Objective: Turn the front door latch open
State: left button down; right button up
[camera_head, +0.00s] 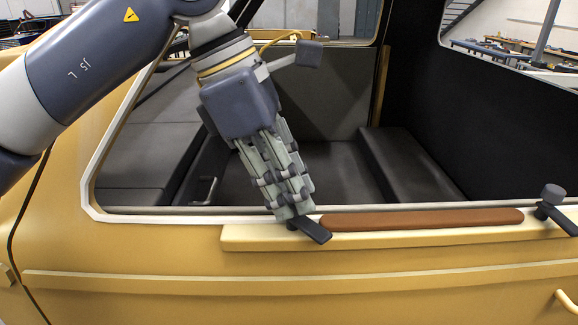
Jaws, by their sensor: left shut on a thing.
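A dark latch (312,231) sits on the cream ledge at the left end of a brown pad. Its flat lever points down and to the right; its upper part is hidden by my gripper. My left gripper (292,208) comes down from above, tilted, with its fingers shut on this latch. A second dark latch (554,205), with a round knob and a flat lever slanting down to the right, stands at the right end of the ledge, untouched. My right gripper is not in view.
The yellow door panel (130,255) has a pale-rimmed window opening above it. The brown pad (420,220) lies along the cream ledge (380,240). Dark seats (410,165) show inside the shell. A yellow handle (567,303) is at lower right.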

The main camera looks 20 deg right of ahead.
pick_arm(q)
jog(key=m+p, duration=0.1)
jog(key=m+g+p, duration=0.1)
jog(key=m, duration=0.1)
jog(key=m+p, duration=0.1)
jog(key=shift+w+d+r+m+g+y, duration=0.1)
jog(key=shift+r+m+g+y, duration=0.2)
jog(key=shift+y, duration=0.1)
jog(key=m+y+p, duration=0.1)
jog(key=m+p, duration=0.2)
jog(key=m, duration=0.1)
jog(key=shift+w+f+g, duration=0.1)
jog(key=shift+f+g, duration=0.05)
jog(key=shift+g, duration=0.25)
jog(key=shift+f+y, duration=0.1)
jog(key=shift+y, duration=0.2)
jog(key=c, duration=1.4)
grip_release()
jog(key=shift+f, duration=0.1)
